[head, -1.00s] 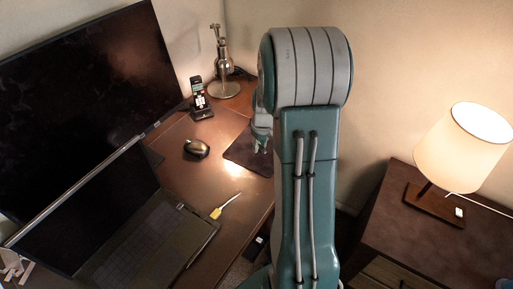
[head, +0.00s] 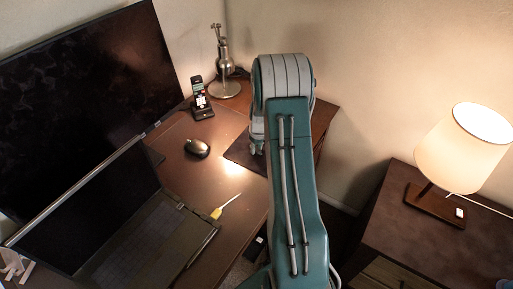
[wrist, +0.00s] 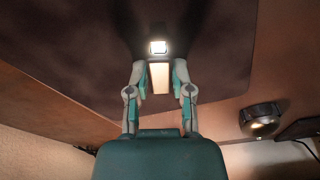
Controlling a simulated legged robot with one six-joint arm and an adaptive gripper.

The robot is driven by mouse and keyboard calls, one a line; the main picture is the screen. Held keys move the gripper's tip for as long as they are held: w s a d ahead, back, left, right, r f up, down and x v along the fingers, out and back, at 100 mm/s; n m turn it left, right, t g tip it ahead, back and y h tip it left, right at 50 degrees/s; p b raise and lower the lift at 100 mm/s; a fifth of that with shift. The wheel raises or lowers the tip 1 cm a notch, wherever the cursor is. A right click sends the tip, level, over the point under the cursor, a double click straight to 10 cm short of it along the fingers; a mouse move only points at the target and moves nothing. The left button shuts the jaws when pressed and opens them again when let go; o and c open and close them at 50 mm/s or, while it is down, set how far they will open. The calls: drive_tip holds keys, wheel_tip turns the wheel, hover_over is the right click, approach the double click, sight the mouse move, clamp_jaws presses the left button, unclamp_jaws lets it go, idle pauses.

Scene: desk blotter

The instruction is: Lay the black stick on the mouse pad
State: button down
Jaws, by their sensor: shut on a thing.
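My gripper (wrist: 160,80) is shut on a narrow, straight piece, which I take for the black stick (wrist: 158,76). In the wrist view it looks pale under the light, with a bright square patch at its far end. The dark mouse pad (wrist: 75,55) lies below and beyond the fingers; whether the stick touches it I cannot tell. In the head view the mouse pad (head: 238,152) shows left of my arm, which hides its right part. My gripper (head: 257,150) is small there, over the pad, and the stick cannot be made out.
A metal lamp (head: 224,75) stands behind. A yellow-handled tool (head: 217,213) lies near the laptop (head: 145,235). Bare desk (head: 185,175) lies between mouse and laptop.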

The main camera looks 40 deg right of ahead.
drive_tip(key=c, duration=0.5)
unclamp_jaws()
wheel_tip(320, 180, up, 12)
drive_tip(key=s, duration=0.2)
drive_tip(key=s+a+r+t, duration=0.1)
drive_tip(key=s+a+r, duration=0.1)
drive_tip(key=a+r, duration=0.55)
drive_tip(key=s+a+r+t, duration=0.1)
drive_tip(key=s+a+r, duration=0.2)
drive_tip(key=a+r, duration=0.45)
drive_tip(key=s+a+r+t, duration=0.1)
drive_tip(key=s+a+r, duration=0.1)
drive_tip(key=s+a, duration=0.4)
drive_tip(key=s+a+r+t, duration=0.1)
drive_tip(key=s+a+r, duration=0.1)
drive_tip(key=s+a, duration=0.5)
drive_tip(key=s, duration=0.4)
drive_tip(key=shift+a+r, duration=0.3)
